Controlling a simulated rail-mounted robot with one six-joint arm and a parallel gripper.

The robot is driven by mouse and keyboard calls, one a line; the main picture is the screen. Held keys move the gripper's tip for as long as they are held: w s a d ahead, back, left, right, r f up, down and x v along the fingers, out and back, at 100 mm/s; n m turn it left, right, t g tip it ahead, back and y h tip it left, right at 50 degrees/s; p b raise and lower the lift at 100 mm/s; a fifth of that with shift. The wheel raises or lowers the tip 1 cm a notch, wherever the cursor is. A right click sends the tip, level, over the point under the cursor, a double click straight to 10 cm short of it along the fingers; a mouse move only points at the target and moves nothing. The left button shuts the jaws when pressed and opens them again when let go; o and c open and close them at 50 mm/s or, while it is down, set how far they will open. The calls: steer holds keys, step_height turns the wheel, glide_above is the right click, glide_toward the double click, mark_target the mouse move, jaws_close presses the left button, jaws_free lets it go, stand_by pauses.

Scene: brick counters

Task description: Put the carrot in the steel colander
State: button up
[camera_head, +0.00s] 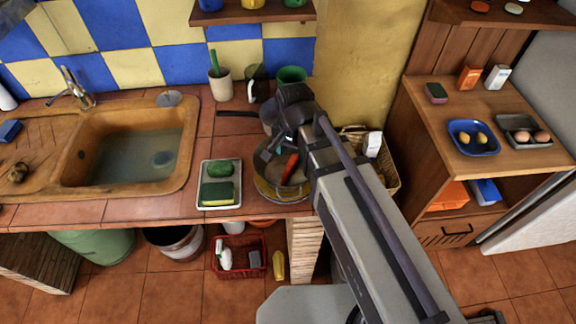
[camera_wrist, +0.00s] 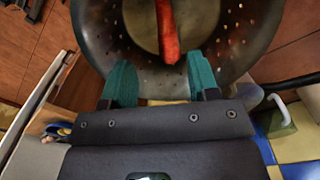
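The steel colander (camera_head: 268,190) stands on the tiled counter, to the right of the sponge tray. The orange-red carrot (camera_head: 290,167) is inside its outline. In the wrist view the perforated colander (camera_wrist: 95,35) fills the top, and the carrot (camera_wrist: 168,32) lies over its pale round bottom. My gripper (camera_head: 283,146) is over the colander. In the wrist view its two teal fingers (camera_wrist: 162,82) are wide apart with nothing between them, and the carrot's near end is just beyond them. Part of the colander is hidden by my arm in the head view.
A sink (camera_head: 128,150) with water is at the left. A white tray (camera_head: 219,204) with a green sponge and another green item stands left of the colander. A pan (camera_head: 268,116) is behind it, and a wicker basket (camera_head: 390,181) is at its right.

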steer(key=shift+o, duration=0.2)
step_height(320, 180, up, 11)
steer(key=p, duration=1)
steer(key=shift+p, duration=0.4)
steer(key=shift+f, duration=0.1)
steer(key=s+d+f+n+b, duration=0.2)
steer(key=d, duration=0.5)
steer(key=s+d+f+n+b, duration=0.2)
steer(key=d+n, duration=0.1)
steer(key=d, duration=0.4)
steer(key=shift+s+d+f, duration=0.15)
steer(key=shift+d, duration=0.15)
